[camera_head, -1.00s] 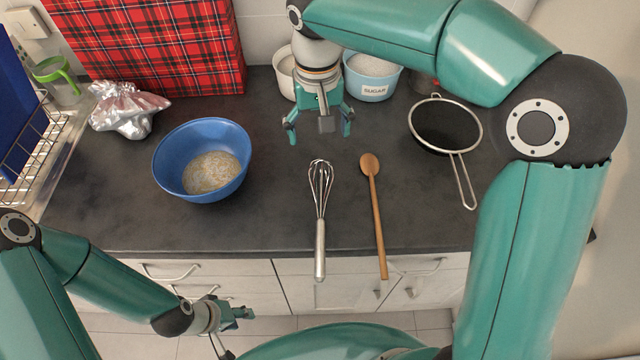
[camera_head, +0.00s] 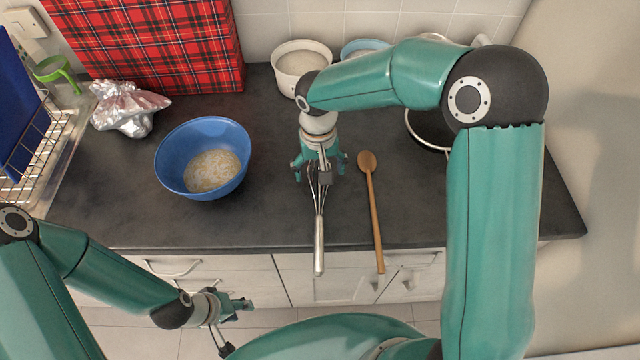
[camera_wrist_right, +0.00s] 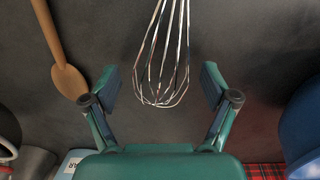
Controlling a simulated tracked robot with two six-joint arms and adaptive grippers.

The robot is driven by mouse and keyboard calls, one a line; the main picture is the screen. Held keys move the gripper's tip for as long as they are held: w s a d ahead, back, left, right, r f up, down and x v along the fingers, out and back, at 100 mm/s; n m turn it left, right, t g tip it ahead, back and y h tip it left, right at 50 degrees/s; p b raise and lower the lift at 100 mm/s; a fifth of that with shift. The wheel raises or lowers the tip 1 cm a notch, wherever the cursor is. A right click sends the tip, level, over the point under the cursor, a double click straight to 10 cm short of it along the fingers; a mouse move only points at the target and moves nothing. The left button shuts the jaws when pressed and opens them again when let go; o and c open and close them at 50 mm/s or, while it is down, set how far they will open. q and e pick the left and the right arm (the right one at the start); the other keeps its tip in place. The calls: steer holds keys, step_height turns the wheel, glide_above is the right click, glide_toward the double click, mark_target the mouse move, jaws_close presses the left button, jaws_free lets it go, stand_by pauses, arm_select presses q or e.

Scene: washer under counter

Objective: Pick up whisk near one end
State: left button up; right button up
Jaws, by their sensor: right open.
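The whisk (camera_head: 319,243) lies on the dark counter, its metal handle toward me and jutting over the front edge. Its wire head lies under my right gripper (camera_head: 318,178), which hides part of it. In the right wrist view the whisk's wire loops (camera_wrist_right: 164,62) lie between the two spread fingers of my right gripper (camera_wrist_right: 160,86), apart from both. My right gripper is open and empty. My left gripper (camera_head: 240,306) is low at the left, in front of the drawers and away from the whisk; its jaw opening is unclear.
A wooden spoon (camera_head: 373,210) lies just right of the whisk; it also shows in the wrist view (camera_wrist_right: 68,78). A blue bowl (camera_head: 203,190) stands to the left. A white container (camera_head: 300,82) stands behind.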

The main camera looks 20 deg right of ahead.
steer(key=shift+f, duration=0.3)
steer(key=c, duration=1.2)
steer(key=shift+r, duration=0.2)
steer(key=shift+r, duration=0.55)
step_height(320, 180, up, 18)
steer(key=b, duration=0.1)
steer(key=shift+r, duration=0.25)
